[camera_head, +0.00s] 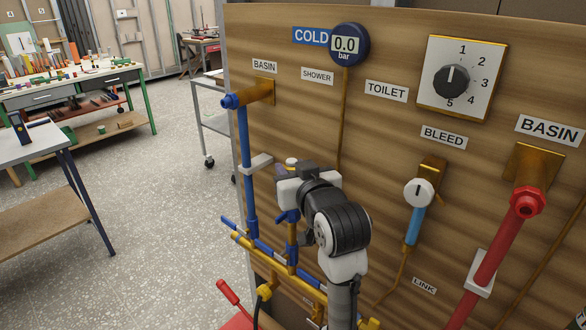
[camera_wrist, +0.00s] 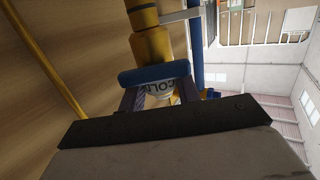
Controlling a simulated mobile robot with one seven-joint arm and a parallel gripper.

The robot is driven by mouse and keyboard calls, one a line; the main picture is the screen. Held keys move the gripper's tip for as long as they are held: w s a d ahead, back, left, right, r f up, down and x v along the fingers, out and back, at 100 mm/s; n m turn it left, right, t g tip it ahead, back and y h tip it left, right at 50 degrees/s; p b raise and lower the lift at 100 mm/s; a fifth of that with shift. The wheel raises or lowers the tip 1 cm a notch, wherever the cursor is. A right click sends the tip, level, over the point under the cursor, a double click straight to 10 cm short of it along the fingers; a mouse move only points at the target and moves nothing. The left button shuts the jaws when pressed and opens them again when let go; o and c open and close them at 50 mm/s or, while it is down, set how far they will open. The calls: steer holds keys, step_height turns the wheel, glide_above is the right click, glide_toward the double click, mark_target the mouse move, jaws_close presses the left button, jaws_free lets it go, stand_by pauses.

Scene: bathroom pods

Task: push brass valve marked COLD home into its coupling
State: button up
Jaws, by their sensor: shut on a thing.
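The COLD valve shows in the wrist view as a brass body (camera_wrist: 152,46) with a blue handle bar (camera_wrist: 153,75) and a white cap lettered COLD. My gripper (camera_wrist: 162,98) is shut on the valve, with a finger on each side of the cap just behind the blue bar. Brass fitting (camera_wrist: 143,18) lies in line beyond the body; I cannot tell which part is the coupling or whether a gap is left. In the head view my gripper (camera_head: 287,185) is at the panel, at the top of a short brass riser (camera_head: 292,248), and my wrist hides most of the valve.
A blue pipe (camera_head: 246,165) runs upright left of my gripper. Blue and yellow pipes (camera_head: 270,252) cross below it. A gauge (camera_head: 345,45) reads 0.0 bar. To the right are the BLEED valve (camera_head: 418,192) and a red pipe (camera_head: 492,255). Open floor (camera_head: 165,190) lies left.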

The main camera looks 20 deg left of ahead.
steer(key=shift+f+b, duration=0.75)
steer(key=shift+f, duration=0.45)
steer(key=o, duration=1)
steer(key=shift+o, duration=0.2)
